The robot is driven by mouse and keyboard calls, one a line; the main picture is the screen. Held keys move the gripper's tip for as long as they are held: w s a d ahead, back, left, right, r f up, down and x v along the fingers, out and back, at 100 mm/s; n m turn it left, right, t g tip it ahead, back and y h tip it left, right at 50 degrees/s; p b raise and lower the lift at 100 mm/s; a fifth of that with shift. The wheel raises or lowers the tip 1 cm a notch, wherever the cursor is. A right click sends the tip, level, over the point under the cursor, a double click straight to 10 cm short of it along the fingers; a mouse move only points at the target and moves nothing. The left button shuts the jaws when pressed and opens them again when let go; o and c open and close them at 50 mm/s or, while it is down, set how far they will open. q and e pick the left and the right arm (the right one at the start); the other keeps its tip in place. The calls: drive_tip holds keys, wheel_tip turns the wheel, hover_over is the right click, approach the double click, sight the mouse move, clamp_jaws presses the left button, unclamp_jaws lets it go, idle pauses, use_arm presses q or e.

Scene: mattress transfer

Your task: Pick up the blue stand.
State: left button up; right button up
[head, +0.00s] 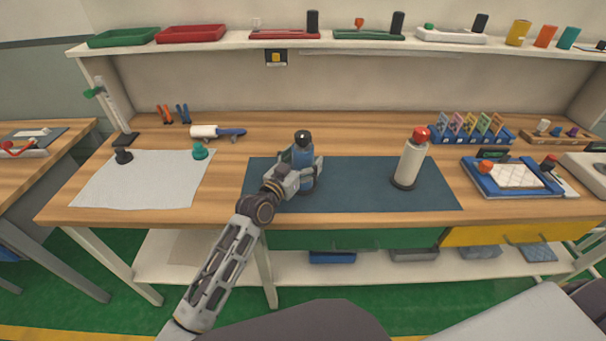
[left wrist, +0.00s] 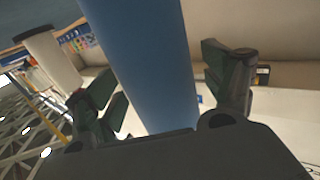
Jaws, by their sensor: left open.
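The blue stand (head: 302,157) has a blue body and a dark knob on top. It stands upright on the dark blue mat (head: 355,190) on the workbench. My left gripper (head: 307,169) is at the stand, with its open fingers on either side of the body. In the left wrist view the blue stand (left wrist: 155,65) passes between the two fingers (left wrist: 165,90). I cannot tell whether either finger touches it. My arm hides part of the stand's lower left side. My right gripper is not in view.
A white stand with a red top (head: 411,160) is on the mat's right side. A white cloth (head: 145,180) with small knobs lies at the left. A blue tray (head: 472,180) and a card rack (head: 470,135) are at the right. A shelf (head: 220,44) runs behind.

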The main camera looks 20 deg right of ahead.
use_arm(q)
drive_tip(key=c, duration=1.6)
clamp_jaws()
drive_tip(key=shift+r, duration=0.2)
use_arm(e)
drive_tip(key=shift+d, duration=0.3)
use_arm(q)
drive_tip(key=shift+r, duration=0.1)
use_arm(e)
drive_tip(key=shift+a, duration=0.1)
